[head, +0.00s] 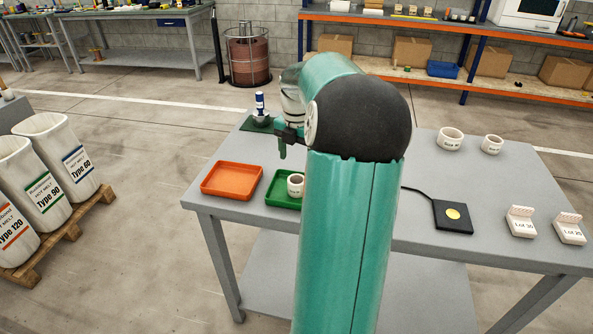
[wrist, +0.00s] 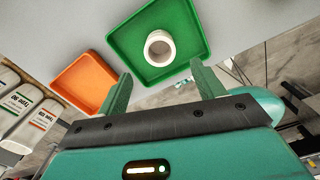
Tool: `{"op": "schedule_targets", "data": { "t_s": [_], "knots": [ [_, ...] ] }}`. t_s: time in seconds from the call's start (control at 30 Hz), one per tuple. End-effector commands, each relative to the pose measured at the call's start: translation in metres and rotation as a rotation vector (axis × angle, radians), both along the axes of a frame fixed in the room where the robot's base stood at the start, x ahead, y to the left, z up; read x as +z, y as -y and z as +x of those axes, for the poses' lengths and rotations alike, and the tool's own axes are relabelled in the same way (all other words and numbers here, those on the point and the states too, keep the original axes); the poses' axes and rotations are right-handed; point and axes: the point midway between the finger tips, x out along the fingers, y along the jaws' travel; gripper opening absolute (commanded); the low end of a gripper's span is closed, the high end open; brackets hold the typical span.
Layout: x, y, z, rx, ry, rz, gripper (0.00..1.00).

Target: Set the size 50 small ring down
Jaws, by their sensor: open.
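A small white ring (head: 296,184) sits in the green tray (head: 278,201), near its middle; its printed label is too small to read surely. In the wrist view the ring (wrist: 160,48) shows its open top inside the green tray (wrist: 119,43). My gripper (wrist: 161,80) is open and empty, its two green fingers spread apart. The ring is beyond the fingertips, apart from them. In the head view one finger of my gripper (head: 283,150) shows above the table, behind the green tray; my arm hides the rest and part of the tray.
An orange tray (head: 231,180) lies left of the green one. A stamp-like tool (head: 260,108) stands on a green mat behind. Two white rings (head: 451,139), a black pad (head: 453,216) and two lot blocks (head: 522,222) are on the table's right side.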

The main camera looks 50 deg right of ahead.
Motion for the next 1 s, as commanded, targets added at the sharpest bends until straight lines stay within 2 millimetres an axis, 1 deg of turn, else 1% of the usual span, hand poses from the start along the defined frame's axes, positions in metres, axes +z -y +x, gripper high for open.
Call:
{"op": "schedule_targets", "data": {
  "t_s": [0.03, 0.13, 0.37, 0.47, 0.57, 0.67, 0.7, 0.77, 0.8, 0.87, 0.9, 0.97, 1.0],
  "knots": [
    [0.008, 0.0, 0.0, 0.0, 0.0, -0.001, 0.68],
    [0.017, 0.0, 0.0, 0.001, 0.0, 0.0, 0.68],
    [0.021, -0.001, 0.0, 0.0, -0.001, 0.002, 0.68],
    [0.025, -0.01, 0.005, -0.019, 0.0, -0.009, 0.68],
    [0.036, -0.04, 0.017, -0.089, 0.004, -0.039, 0.68],
    [0.05, -0.09, 0.031, -0.219, 0.025, -0.084, 0.68],
    [0.056, -0.112, 0.034, -0.284, 0.041, -0.102, 0.68],
    [0.065, -0.145, 0.037, -0.384, 0.073, -0.122, 0.68],
    [0.069, -0.167, 0.037, -0.453, 0.096, -0.129, 0.68],
    [0.076, -0.198, 0.035, -0.555, 0.138, -0.136, 0.68],
    [0.079, -0.218, 0.031, -0.626, 0.166, -0.134, 0.68],
    [0.084, -0.247, 0.025, -0.729, 0.213, -0.121, 0.68],
    [0.085, -0.265, 0.02, -0.799, 0.242, -0.108, 0.68]
  ]
}}
